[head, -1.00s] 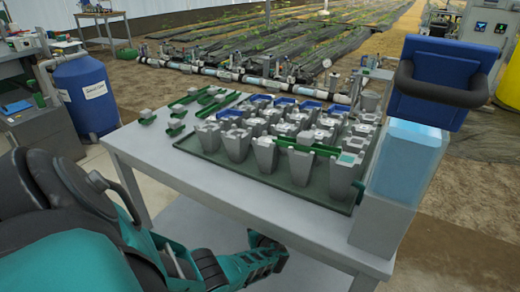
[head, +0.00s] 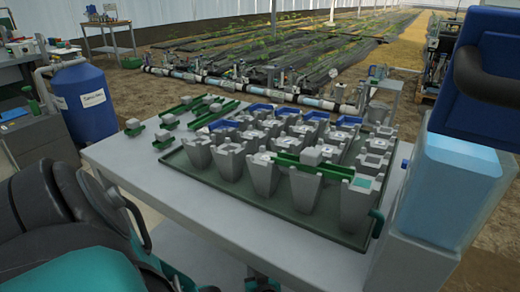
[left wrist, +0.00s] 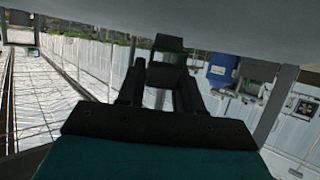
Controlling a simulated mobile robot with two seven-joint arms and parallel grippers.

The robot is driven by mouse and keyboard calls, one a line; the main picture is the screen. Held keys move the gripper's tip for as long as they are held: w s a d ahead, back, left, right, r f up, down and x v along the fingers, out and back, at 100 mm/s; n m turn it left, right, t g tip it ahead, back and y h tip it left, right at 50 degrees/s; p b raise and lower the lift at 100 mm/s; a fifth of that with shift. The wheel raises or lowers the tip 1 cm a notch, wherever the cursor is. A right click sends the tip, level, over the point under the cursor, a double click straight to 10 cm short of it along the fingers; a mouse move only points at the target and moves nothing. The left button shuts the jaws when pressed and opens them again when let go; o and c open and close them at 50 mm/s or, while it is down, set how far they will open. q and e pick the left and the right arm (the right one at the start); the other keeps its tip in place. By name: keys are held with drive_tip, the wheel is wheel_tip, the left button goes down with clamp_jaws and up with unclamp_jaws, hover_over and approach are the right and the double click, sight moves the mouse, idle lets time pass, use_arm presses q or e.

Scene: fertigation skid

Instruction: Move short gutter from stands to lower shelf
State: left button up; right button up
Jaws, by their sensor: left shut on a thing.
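My left gripper (left wrist: 165,88) is in the left wrist view, which is upside down, with its fingers closed on a dark, shaded piece (left wrist: 167,45). I take it for the short gutter, but its shape and colour are hard to tell. A grey surface (left wrist: 230,25) fills the top of that view, close to the held piece. In the head view this gripper is almost wholly below the bottom edge. The lower shelf (head: 190,255) is a grey strip under the table's front edge, mostly hidden by my left arm. My right gripper is not in view.
On the grey table (head: 225,215) a green tray (head: 240,202) holds several grey pots, with a green channel (head: 312,165) across some. Small green pieces with grey blocks (head: 163,137) lie left. A clear blue tank (head: 455,190) stands right, a blue barrel (head: 88,105) left.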

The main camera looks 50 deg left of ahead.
use_arm(q)
drive_tip(key=shift+f, duration=0.25)
drive_tip(key=o, duration=1.1)
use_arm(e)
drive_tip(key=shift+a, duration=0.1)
use_arm(q)
drive_tip(key=shift+r, duration=0.1)
